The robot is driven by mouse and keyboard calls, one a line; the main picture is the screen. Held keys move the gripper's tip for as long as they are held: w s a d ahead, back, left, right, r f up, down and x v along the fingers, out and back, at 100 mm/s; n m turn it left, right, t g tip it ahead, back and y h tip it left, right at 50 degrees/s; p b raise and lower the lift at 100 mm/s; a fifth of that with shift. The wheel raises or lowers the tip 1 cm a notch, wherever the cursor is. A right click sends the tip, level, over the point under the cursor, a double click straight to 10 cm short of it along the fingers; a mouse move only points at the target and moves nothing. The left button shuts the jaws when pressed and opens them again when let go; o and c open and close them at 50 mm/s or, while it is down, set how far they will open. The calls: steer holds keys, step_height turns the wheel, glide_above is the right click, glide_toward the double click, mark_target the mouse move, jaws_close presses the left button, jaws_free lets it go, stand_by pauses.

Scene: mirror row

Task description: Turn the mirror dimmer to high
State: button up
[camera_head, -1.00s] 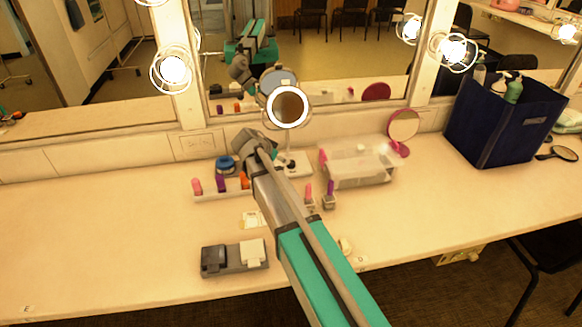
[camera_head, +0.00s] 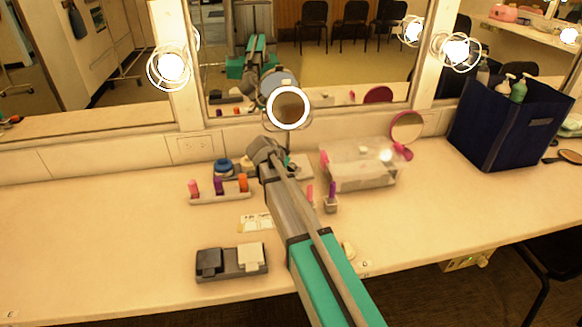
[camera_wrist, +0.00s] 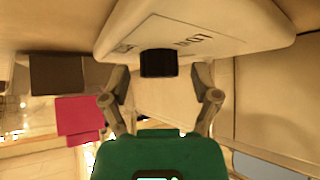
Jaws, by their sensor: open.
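The ring-lit mirror (camera_head: 288,108) stands upright on the counter, its ring glowing white. Its pale base is mostly hidden behind my arm in the head view. In the wrist view the pale base (camera_wrist: 200,25) fills the top, with printed marks I cannot read with certainty. A black dimmer knob (camera_wrist: 158,63) sticks out from it. My gripper (camera_wrist: 159,82) is open, one finger on each side of the knob, with gaps visible and no clear contact. In the head view my gripper (camera_head: 268,152) is just before the mirror's stand, its fingertips hidden.
A clear bin (camera_head: 362,168) stands close to the right, with a pink hand mirror (camera_head: 407,130) behind it. A lipstick tray (camera_head: 220,195) lies left. A two-block grey holder (camera_head: 232,263) sits near the front edge. A navy caddy (camera_head: 510,125) stands far right.

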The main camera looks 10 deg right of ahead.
jaws_close()
stand_by(0.3)
steer(key=shift+s+n+t+y, duration=0.1)
steer(key=shift+n+t+y, duration=0.2)
steer(key=shift+n, duration=0.2)
steer(key=shift+s+n+t+y, duration=0.1)
steer(key=shift+n+t+y, duration=0.3)
steer(key=shift+n, duration=0.4)
steer(key=n+t+y, duration=0.1)
steer(key=n+y, duration=0.1)
steer(key=n, duration=0.2)
steer(key=shift+d+t+y, duration=0.1)
steer(key=shift+t+y, duration=0.3)
steer(key=n+y, duration=0.3)
steer(key=n, duration=0.1)
steer(key=shift+d+t, duration=0.1)
steer(key=shift+t, duration=0.2)
steer(key=shift+n+y, duration=1.2)
steer(key=shift+n, duration=0.4)
